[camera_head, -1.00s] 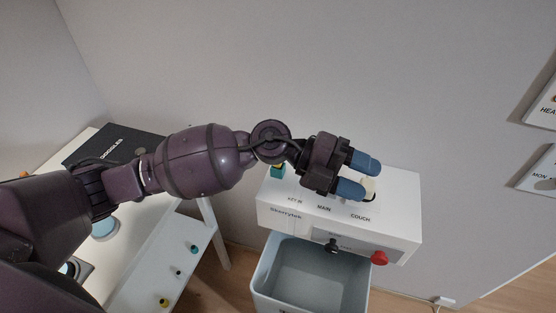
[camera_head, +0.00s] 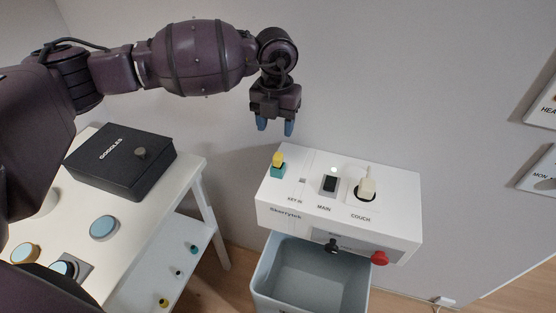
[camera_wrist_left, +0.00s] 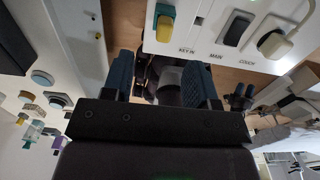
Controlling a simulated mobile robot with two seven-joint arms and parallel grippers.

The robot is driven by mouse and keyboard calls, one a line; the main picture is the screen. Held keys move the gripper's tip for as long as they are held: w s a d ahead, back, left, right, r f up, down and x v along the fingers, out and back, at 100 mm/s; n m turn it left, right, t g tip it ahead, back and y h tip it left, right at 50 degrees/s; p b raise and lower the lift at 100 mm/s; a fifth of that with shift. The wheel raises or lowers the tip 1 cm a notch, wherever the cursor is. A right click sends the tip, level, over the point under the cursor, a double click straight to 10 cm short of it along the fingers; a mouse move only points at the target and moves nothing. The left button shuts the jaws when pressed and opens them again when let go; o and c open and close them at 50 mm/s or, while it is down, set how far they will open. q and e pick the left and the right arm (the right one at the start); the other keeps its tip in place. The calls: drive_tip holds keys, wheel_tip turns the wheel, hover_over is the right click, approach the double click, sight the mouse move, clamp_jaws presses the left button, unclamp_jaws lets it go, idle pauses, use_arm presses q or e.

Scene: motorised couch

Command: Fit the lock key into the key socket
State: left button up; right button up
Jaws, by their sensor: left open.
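The lock key appears to be the teal piece with a yellow top (camera_head: 278,164), standing upright at the left end of the white control box. It also shows in the left wrist view (camera_wrist_left: 165,27). The key socket (camera_head: 302,181) is a small dark opening by the "KEY IN" label, just right of it. My left gripper (camera_head: 275,126) is open and empty, fingers pointing down, above and behind the box's left end. Its blue fingers also show in the left wrist view (camera_wrist_left: 158,78). My right gripper is not in view.
The box (camera_head: 340,212) also carries a black MAIN switch (camera_head: 330,184) and a pale plug (camera_head: 367,188) in the COUCH socket. A red knob (camera_head: 379,258) is on its front, above a grey bin (camera_head: 310,275). A white table (camera_head: 185,170) with a black GOGGLES case (camera_head: 120,160) stands left.

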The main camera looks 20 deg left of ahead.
sight(278, 155)
use_arm(q)
wheel_tip(278, 155, down, 4)
drive_tip(key=shift+f, duration=0.15)
drive_tip(key=shift+s+d+f+b, duration=0.1)
drive_tip(key=shift+f+b, duration=0.1)
drive_tip(key=shift+f, duration=0.65)
drive_tip(key=shift+s+d+f+b, duration=0.15)
drive_tip(key=shift+f+b, duration=0.05)
drive_tip(key=shift+f, duration=0.7)
drive_tip(key=shift+s+d+f+b, duration=0.1)
drive_tip(key=shift+f+b, duration=0.1)
drive_tip(key=shift+f, duration=0.65)
drive_tip(key=shift+r, duration=0.1)
drive_tip(key=shift+c, duration=0.3)
clamp_jaws()
